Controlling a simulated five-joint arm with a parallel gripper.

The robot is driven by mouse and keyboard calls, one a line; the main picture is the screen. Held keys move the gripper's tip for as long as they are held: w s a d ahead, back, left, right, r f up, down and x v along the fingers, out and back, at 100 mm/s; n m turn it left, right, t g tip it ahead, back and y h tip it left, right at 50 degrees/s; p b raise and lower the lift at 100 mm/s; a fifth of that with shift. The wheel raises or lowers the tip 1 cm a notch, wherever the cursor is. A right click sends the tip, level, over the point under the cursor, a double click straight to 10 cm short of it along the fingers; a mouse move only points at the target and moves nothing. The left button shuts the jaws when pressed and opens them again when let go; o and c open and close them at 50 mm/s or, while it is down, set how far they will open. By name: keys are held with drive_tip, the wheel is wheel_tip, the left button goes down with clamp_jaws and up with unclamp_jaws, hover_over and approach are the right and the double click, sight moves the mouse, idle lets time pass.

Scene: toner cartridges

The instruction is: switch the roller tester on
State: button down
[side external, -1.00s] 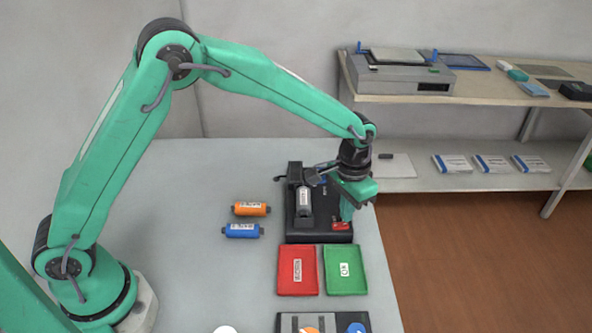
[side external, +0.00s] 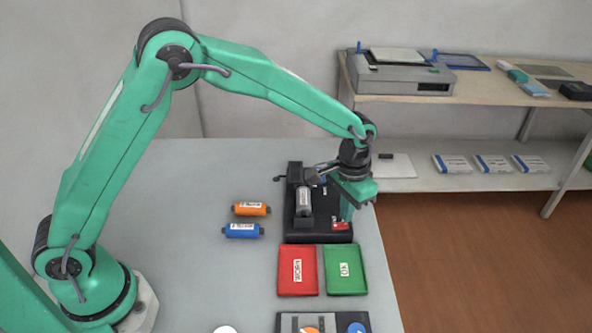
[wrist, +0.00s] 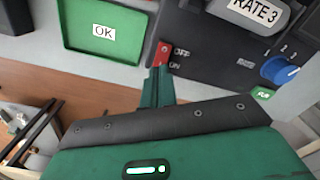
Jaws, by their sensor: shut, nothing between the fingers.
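The roller tester (side external: 292,232) is a black unit with a grey cylinder labelled "RATE 3" (wrist: 255,12) on it; the cylinder also shows in the side view (side external: 304,200). Its red switch (wrist: 162,52) is beside the OFF and ON labels, and it shows at the tester's front right corner in the side view (side external: 341,226). My gripper (wrist: 157,71) is shut and empty, its fingertips at the ON end of the switch, covering part of it. I cannot tell whether they touch, or which way the switch is set. A blue knob (wrist: 279,70) is marked 1, 2, 3.
A red tray (side external: 297,287) and a green OK tray (side external: 346,287) lie in front of the tester. An orange cartridge (side external: 251,209) and a blue cartridge (side external: 242,231) lie left of it. The table's right edge is close to my gripper.

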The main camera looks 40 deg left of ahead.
drive_tip(key=shift+f, duration=1)
idle(1.0)
drive_tip(key=shift+r, duration=3.6)
